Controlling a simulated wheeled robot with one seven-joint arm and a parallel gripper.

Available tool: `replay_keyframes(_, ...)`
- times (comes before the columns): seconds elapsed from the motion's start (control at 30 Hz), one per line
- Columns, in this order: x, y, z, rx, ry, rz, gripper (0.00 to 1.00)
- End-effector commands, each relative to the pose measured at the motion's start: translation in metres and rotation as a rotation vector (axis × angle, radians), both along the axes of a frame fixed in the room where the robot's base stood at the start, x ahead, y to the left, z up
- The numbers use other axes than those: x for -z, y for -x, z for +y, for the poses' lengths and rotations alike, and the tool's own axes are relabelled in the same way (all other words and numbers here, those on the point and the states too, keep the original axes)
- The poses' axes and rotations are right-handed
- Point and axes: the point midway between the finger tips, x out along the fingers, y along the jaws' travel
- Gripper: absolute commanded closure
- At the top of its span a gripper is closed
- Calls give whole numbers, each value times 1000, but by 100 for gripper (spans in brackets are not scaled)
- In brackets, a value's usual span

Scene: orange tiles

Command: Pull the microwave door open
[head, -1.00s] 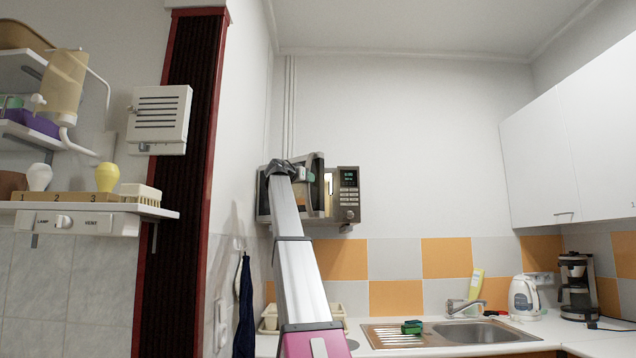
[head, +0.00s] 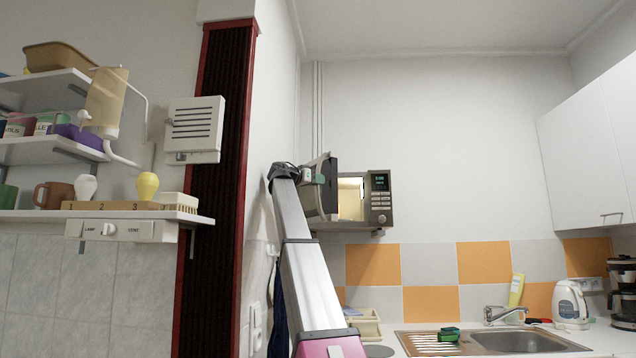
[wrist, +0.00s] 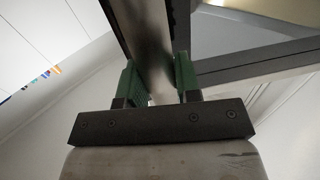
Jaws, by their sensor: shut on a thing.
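The microwave (head: 379,200) is mounted on the back wall, with its control panel on the right and its lit inside showing. Its door (head: 328,190) stands swung out to the left, well open. My gripper (head: 315,178) is at the door's free edge, partly hidden by my own arm. In the wrist view, the green finger pads of my gripper (wrist: 158,82) are shut on the metal door handle (wrist: 148,40), which runs between them. The dark door frame and window (wrist: 245,65) lie to the right of the handle.
A dark red-edged column (head: 212,200) and a wall corner stand close left of my arm. Shelves (head: 120,214) with cups and bulbs are further left.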

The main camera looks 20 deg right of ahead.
Motion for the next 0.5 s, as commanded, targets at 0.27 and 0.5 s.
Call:
replay_keyframes(0.27,0,-1,0,-2,0,0,45)
replay_keyframes(0.5,0,-1,-2,-1,0,0,45)
